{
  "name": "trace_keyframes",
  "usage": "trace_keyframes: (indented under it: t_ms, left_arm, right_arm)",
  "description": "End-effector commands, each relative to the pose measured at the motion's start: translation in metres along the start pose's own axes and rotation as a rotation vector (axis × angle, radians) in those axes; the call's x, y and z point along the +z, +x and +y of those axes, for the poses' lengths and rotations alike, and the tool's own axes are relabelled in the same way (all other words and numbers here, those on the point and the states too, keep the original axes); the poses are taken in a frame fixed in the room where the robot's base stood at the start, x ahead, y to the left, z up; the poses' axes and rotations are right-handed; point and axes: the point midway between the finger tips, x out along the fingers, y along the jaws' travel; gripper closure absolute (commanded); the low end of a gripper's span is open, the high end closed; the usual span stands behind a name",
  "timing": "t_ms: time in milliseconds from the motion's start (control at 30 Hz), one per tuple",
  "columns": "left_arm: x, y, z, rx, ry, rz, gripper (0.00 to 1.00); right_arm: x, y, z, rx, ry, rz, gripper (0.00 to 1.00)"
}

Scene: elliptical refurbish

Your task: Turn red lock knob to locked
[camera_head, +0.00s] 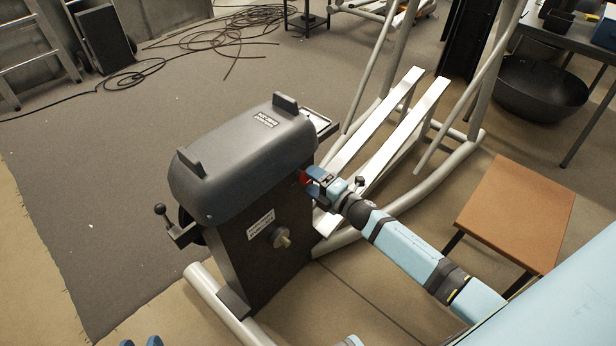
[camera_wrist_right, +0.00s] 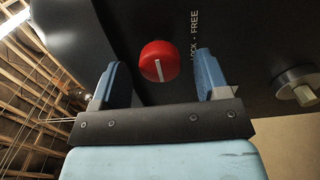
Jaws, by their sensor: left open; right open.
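The red lock knob (camera_wrist_right: 160,61) is round with a white line across its face. It sits on the machine's dark side panel beside a label (camera_wrist_right: 194,36) that reads "LOCK · FREE". In the right wrist view the white line runs nearly upright. My right gripper (camera_wrist_right: 160,75) is open, one finger on each side of the knob, with visible gaps to both. In the head view the knob (camera_head: 304,177) is a small red patch, partly hidden by my right gripper (camera_head: 318,182). My left gripper (camera_head: 140,342) shows only its separated blue fingertips at the bottom edge.
The dark machine (camera_head: 250,150) stands on a pale tubular frame (camera_head: 215,300). A brown-topped stool (camera_head: 515,215) stands right, near my right arm.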

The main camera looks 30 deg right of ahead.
Motion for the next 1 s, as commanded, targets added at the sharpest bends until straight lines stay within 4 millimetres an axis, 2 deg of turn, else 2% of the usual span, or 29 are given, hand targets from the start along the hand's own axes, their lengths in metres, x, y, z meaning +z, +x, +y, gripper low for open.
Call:
trace_keyframes:
  t_ms: [100,267,400,500,667,1000]
  left_arm:
    - [0.008,-0.003,-0.005,-0.013,0.006,-0.04,0.58]
    - [0.026,-0.008,-0.008,-0.024,0.01,-0.106,0.58]
    - [0.025,-0.009,-0.009,-0.026,0.012,-0.108,0.58]
    - [0.023,-0.008,-0.009,-0.027,0.013,-0.103,0.58]
    - [0.021,-0.006,-0.009,-0.028,0.015,-0.098,0.58]
    - [0.022,-0.006,-0.009,-0.028,0.013,-0.099,0.58]
  right_arm:
    - [-0.001,-0.03,0.001,-0.003,0.002,0.0,0.31]
    - [-0.001,-0.067,0.0,-0.003,0.001,0.0,0.31]
    - [0.0,-0.092,0.0,-0.003,0.0,0.0,0.31]
    - [-0.001,-0.104,0.0,-0.002,0.0,0.0,0.31]
    - [0.0,-0.113,0.0,-0.001,-0.001,0.0,0.31]
    - [0.0,-0.113,0.0,0.0,-0.001,0.0,0.31]
